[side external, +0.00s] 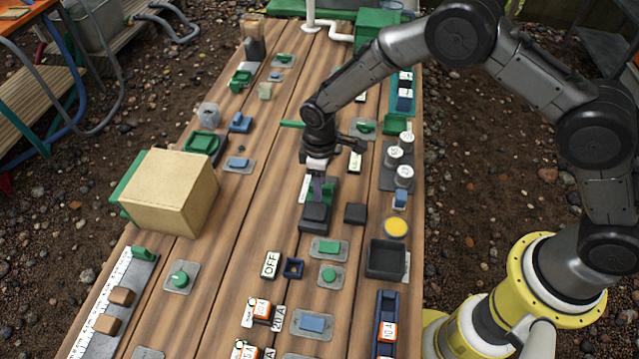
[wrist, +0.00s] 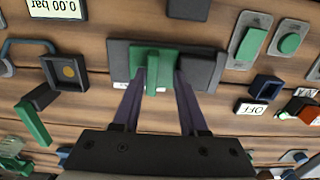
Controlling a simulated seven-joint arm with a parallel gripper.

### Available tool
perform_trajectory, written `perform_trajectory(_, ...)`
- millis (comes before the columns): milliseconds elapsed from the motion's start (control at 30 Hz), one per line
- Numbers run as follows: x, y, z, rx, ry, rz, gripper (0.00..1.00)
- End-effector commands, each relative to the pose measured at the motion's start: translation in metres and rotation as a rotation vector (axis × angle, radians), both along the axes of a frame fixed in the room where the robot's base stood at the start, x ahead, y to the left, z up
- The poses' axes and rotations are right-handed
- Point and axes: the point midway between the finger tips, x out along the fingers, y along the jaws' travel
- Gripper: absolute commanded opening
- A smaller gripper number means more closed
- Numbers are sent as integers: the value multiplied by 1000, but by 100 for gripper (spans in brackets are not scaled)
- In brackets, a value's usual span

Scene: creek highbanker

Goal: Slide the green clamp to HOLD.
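The green clamp (wrist: 153,62) sits on a dark base (wrist: 118,52) in the wrist view, with a narrow green tab standing up toward me. A dark block lies at the base's right end. My gripper (wrist: 158,76) is open, with one finger on each side of the tab and gaps between. I cannot tell if either finger touches the clamp. In the side view my gripper (side external: 318,192) points down over the dark base, and the clamp's green (side external: 331,188) shows partly behind it. A white label at the base's edge is mostly hidden, so I cannot read HOLD.
A separate dark block (side external: 355,213) lies right of the base. An OFF label (side external: 270,265) and a small blue-rimmed socket (side external: 293,268) are nearer the camera. Green buttons on grey plates (side external: 327,248) and a black tray (side external: 386,258) stand nearby. A large cardboard box (side external: 168,192) is at left.

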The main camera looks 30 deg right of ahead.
Motion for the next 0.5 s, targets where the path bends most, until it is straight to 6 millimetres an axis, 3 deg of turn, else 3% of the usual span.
perform_trajectory(167,1,0,2,0,-1,0,42)
perform_trajectory(500,1,0,31,0,-3,0,42)
